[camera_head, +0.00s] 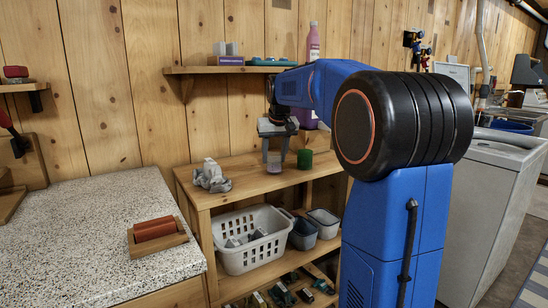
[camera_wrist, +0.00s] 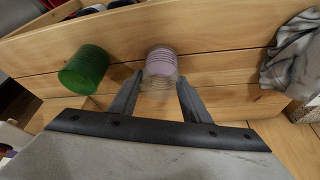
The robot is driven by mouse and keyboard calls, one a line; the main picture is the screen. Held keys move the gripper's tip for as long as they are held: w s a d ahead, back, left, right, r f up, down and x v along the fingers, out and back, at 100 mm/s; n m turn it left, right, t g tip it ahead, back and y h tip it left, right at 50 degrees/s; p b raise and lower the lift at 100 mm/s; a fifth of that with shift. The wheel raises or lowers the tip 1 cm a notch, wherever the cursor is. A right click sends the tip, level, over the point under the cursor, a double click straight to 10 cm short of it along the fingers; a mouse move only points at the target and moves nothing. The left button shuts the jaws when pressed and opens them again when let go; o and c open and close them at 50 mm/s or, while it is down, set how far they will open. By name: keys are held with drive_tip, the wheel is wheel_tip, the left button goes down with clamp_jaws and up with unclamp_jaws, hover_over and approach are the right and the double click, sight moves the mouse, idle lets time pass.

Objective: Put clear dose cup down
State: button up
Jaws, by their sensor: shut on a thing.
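The clear dose cup (camera_head: 274,161) is see-through and looks purplish inside. It is between the fingers of my gripper (camera_head: 275,144), over the top board of the wooden shelf unit (camera_head: 246,172). In the wrist view the fingers of my gripper (camera_wrist: 159,86) are on both sides of the clear dose cup (camera_wrist: 161,66), shut on it. The cup is very low over the board; I cannot tell whether its base touches the wood.
A green cup (camera_head: 305,159) stands close to the right of the held cup. A crumpled grey cloth (camera_head: 211,177) lies to its left. A white basket (camera_head: 252,240) sits on the shelf below. A wall shelf (camera_head: 220,70) hangs above. Bare wood shows in front of the cup.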

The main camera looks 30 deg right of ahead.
drive_tip(key=shift+f, duration=0.3)
drive_tip(key=o, duration=1)
drive_tip(key=shift+r, duration=0.1)
drive_tip(key=v, duration=1.2)
drive_tip(key=shift+s, duration=0.1)
drive_tip(key=s+a+f+n, duration=0.1)
drive_tip(key=s+a+f, duration=0.4)
drive_tip(key=s+f, duration=0.4)
drive_tip(key=s+a+f+n, duration=0.1)
drive_tip(key=s+a+f, duration=0.5)
drive_tip(key=s+f, duration=0.4)
drive_tip(key=s+a+f+n+y, duration=0.1)
drive_tip(key=s+a+f, duration=0.5)
drive_tip(key=s+f, duration=0.4)
drive_tip(key=shift+s+a+f+t, duration=0.1)
drive_tip(key=shift+s+t, duration=0.05)
drive_tip(key=shift+s, duration=1.5)
drive_tip(key=shift+s+a+f+t, duration=0.1)
drive_tip(key=shift+s+a+t, duration=0.05)
drive_tip(key=shift+s, duration=1.45)
